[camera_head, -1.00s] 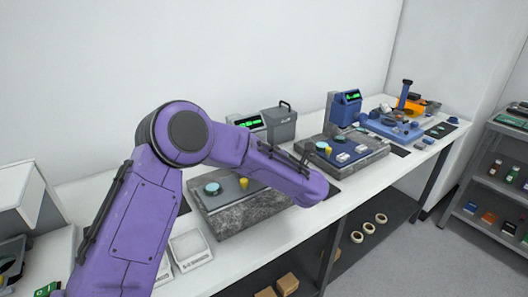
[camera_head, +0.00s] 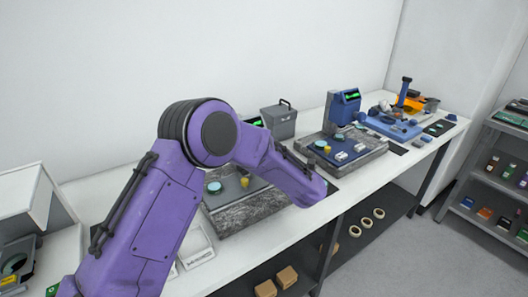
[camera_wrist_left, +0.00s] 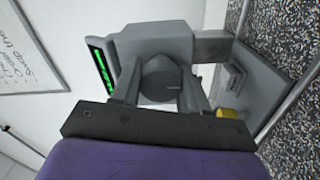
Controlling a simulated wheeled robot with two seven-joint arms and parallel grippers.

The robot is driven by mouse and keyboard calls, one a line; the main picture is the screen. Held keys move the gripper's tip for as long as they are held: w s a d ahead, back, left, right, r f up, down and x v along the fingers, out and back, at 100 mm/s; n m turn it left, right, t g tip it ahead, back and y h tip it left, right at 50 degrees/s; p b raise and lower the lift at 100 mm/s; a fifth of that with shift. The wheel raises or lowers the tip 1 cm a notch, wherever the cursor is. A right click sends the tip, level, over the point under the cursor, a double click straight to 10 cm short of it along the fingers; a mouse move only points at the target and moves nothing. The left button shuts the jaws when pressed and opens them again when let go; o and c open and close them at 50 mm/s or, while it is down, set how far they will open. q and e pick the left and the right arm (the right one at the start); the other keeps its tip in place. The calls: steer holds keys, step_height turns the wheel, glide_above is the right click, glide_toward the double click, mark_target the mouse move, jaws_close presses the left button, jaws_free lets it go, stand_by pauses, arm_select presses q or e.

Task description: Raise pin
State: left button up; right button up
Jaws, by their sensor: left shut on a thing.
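In the left wrist view my left gripper (camera_wrist_left: 160,98) is shut on a dark grey round piece (camera_wrist_left: 162,78), which sits between its two fingers. The piece looks like the pin, seen end-on against the grey instrument (camera_wrist_left: 150,42) with its green display. Whether the piece is lifted cannot be told. In the head view my purple left arm covers most of that instrument, and the gripper itself is hidden. The stone base (camera_head: 235,212) below carries a teal disc (camera_head: 214,187) and a yellow knob (camera_head: 244,182). My right gripper is in neither view.
A similar blue instrument (camera_head: 345,104) stands on its own stone slab farther along the white bench. Tape rolls (camera_head: 354,231) and cardboard boxes (camera_head: 287,277) lie on the shelf below. A rack (camera_head: 497,180) stands at the right.

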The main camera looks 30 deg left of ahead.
arm_select(q)
steer(key=shift+f, duration=0.1)
stand_by(0.4)
steer(key=o, duration=1)
steer(key=shift+o, duration=0.2)
steer(key=shift+d, duration=0.1)
steer(key=shift+s+d, duration=0.1)
steer(key=shift+d, duration=0.2)
steer(key=b+v, duration=0.3)
steer(key=v, duration=0.7)
steer(key=shift+a, duration=0.1)
